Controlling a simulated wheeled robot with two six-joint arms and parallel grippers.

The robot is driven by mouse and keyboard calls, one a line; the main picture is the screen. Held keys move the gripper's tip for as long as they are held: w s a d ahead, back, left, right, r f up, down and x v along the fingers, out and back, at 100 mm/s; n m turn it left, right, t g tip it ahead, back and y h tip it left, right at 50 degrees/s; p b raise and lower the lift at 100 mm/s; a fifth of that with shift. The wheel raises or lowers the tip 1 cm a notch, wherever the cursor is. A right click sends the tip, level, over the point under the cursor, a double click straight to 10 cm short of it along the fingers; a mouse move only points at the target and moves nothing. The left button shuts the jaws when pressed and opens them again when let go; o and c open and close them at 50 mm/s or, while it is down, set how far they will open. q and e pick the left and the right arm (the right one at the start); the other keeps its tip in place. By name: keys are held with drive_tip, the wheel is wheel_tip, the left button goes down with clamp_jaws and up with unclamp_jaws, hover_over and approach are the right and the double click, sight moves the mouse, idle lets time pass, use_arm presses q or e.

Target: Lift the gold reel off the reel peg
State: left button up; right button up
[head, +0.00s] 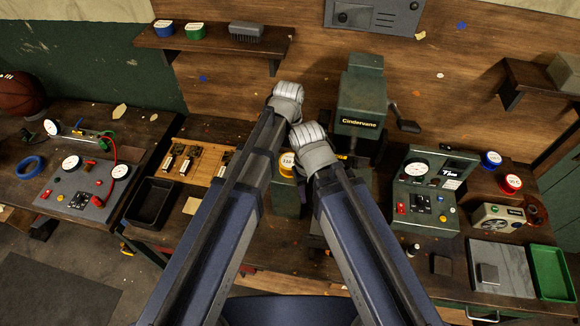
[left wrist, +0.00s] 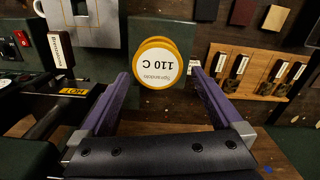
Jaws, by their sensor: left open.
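The gold reel (head: 286,163) has a white label on top and sits above a dark green block (head: 286,200) in the middle of the bench, partly covered by my arms. In the left wrist view the reel (left wrist: 157,65) shows its label, "110 C", upside down. My left gripper (left wrist: 160,76) is open, with one purple finger on each side of the reel and a gap showing beside it. The reel peg is hidden by the reel. In the head view my arm links cover the left fingers, and I see no right fingers.
A green Cindervane machine (head: 360,105) with a "HOT" tag stands right of the reel. A wooden tool board (head: 192,160) and black tray (head: 153,200) lie left. A gauge panel (head: 428,190) and green tray (head: 552,272) are on the right.

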sight(290, 161)
use_arm(q)
drive_tip(key=f+b, duration=0.5)
drive_tip(key=shift+s+d+f, duration=0.1)
drive_tip(key=shift+s, duration=0.1)
drive_tip(key=c, duration=1)
